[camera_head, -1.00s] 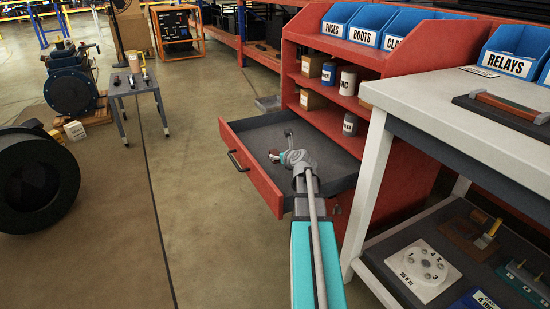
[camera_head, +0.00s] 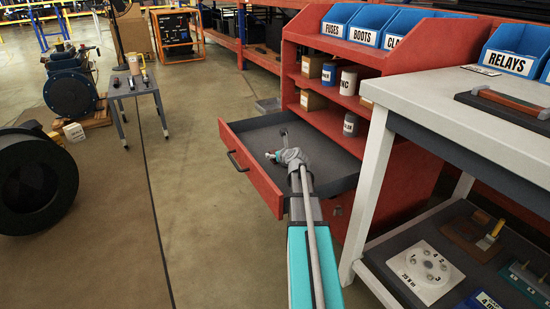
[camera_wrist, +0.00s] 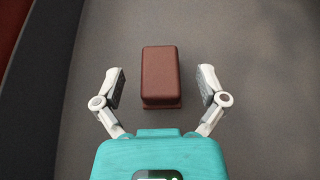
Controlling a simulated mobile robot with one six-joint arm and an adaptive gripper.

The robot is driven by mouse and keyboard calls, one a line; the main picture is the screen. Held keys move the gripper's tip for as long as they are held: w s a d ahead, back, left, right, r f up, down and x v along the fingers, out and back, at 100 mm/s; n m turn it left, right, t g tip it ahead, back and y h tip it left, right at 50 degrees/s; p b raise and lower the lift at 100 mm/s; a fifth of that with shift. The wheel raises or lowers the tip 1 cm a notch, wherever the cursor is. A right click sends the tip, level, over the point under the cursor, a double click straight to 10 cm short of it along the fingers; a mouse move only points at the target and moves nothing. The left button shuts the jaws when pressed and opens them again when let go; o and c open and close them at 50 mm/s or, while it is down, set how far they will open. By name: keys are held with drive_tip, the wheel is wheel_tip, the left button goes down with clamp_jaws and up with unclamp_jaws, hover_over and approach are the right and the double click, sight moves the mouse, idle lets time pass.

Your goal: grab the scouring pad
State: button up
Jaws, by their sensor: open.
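The scouring pad (camera_wrist: 161,75) is a reddish-brown block lying on the grey floor of the open drawer (camera_head: 325,138). In the wrist view it sits between the two spread fingers of my gripper (camera_wrist: 161,88), with a gap on each side. My gripper is open and empty. In the head view my gripper (camera_head: 274,154) is over the drawer. There the pad is mostly hidden by it, and I cannot tell it apart clearly.
The drawer's red front (camera_head: 246,169) and side wall rise around the gripper. The red cabinet (camera_head: 405,165) with shelves of cans and boxes stands behind. A white workbench (camera_head: 430,110) is close on the right. The drawer floor around the pad is clear.

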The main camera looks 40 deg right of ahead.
drive_tip(key=c, duration=1.2)
drive_tip(key=shift+r, duration=0.15)
drive_tip(key=shift+c, duration=0.2)
wheel_tip(320, 180, up, 3)
drive_tip(key=p, duration=0.3)
drive_tip(key=s+a+r+p, duration=0.7)
drive_tip(key=s+r+p, duration=0.2)
drive_tip(key=s, duration=0.3)
drive_tip(key=shift+a+r+p, duration=0.2)
drive_tip(key=shift+r+p, duration=0.15)
drive_tip(key=shift+p, duration=0.15)
